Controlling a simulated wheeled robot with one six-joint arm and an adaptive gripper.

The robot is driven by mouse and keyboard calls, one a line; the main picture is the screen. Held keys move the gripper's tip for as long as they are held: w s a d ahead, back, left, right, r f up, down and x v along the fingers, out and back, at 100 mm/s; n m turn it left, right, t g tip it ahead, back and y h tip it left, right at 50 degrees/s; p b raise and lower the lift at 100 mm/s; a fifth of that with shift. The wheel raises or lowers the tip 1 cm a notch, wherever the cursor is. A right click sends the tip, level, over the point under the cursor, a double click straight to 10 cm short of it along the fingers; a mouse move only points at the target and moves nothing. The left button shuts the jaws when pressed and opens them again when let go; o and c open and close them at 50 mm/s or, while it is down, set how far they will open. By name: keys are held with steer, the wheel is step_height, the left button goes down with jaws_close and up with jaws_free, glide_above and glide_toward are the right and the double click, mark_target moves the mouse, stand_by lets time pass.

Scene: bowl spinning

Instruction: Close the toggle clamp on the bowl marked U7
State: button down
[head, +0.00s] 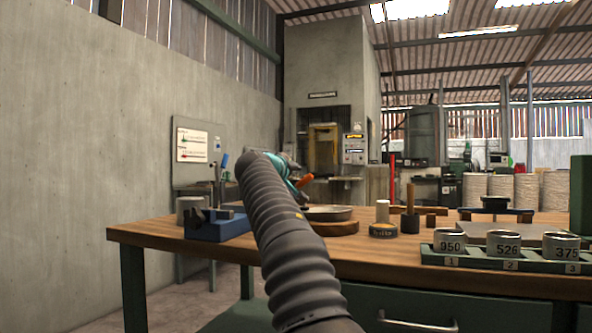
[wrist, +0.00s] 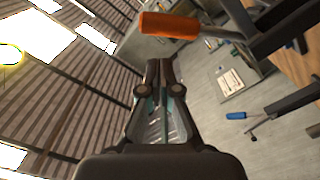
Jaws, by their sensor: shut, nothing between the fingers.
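My gripper (wrist: 160,66) is shut and empty, its fingertips together in the middle of the wrist view. An orange handle (wrist: 168,25) on a metal lever lies just beyond the fingertips, apart from them in the picture. The orange handle also shows in the head view (head: 305,181), beside the end of my arm. Below it a shallow metal bowl (head: 328,213) sits on a round wooden block (head: 330,228), partly hidden by my arm. A blue handle (wrist: 236,115) on another lever shows at the right of the wrist view, and upright in the head view (head: 225,160). No U7 mark is readable.
A blue vise-like fixture (head: 215,226) stands on the wooden bench (head: 160,235) at left. Wooden tools (head: 410,210), a dark round tin (head: 383,231) and a green rack with numbered cans (head: 503,243) stand to the right. The bench's front left is clear.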

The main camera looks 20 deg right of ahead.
steer(key=w+a+r+b+v, duration=0.1)
steer(key=r+b+v, duration=0.1)
steer(key=v, duration=0.8)
steer(key=shift+s+a, duration=0.2)
steer(key=shift+s, duration=0.1)
stand_by(0.6)
